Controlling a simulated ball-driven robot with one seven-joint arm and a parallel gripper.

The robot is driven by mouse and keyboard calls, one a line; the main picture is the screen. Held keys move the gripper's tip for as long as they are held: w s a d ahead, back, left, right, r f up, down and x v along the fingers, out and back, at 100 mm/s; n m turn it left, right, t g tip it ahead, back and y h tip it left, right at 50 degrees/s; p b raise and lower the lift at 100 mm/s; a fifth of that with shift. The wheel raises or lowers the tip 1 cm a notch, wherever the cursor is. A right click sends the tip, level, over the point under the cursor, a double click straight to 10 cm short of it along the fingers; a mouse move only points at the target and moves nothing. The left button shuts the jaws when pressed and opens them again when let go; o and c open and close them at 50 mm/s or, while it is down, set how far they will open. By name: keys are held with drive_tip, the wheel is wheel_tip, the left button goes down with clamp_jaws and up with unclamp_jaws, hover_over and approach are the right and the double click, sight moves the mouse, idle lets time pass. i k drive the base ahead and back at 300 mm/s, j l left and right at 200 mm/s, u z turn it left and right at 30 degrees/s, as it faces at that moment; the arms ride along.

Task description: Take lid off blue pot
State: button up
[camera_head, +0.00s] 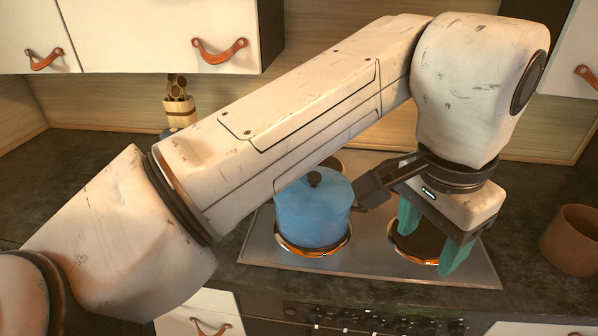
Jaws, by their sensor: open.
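The blue pot (312,226) stands on the front left burner of the stove. Its blue lid (305,187) is on it, with a dark round knob (314,178) on top. My arm hides the left and rear part of the lid. My gripper (424,246) has teal fingers and is to the right of the pot, over the front right burner. The fingers point down and are apart, with nothing between them. The gripper is clear of the knob.
The stove top (374,262) is set in a dark counter. A brown pot (571,240) stands on the right. A utensil holder (180,112) is at the back left. White cabinets with leather pulls (219,51) hang above. Bare counter (85,180) lies at left.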

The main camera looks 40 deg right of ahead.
sight(323, 193)
drive_tip(key=i+l, duration=0.15)
drive_tip(key=i, duration=0.3)
drive_tip(key=i+l, duration=0.1)
drive_tip(key=i, duration=0.4)
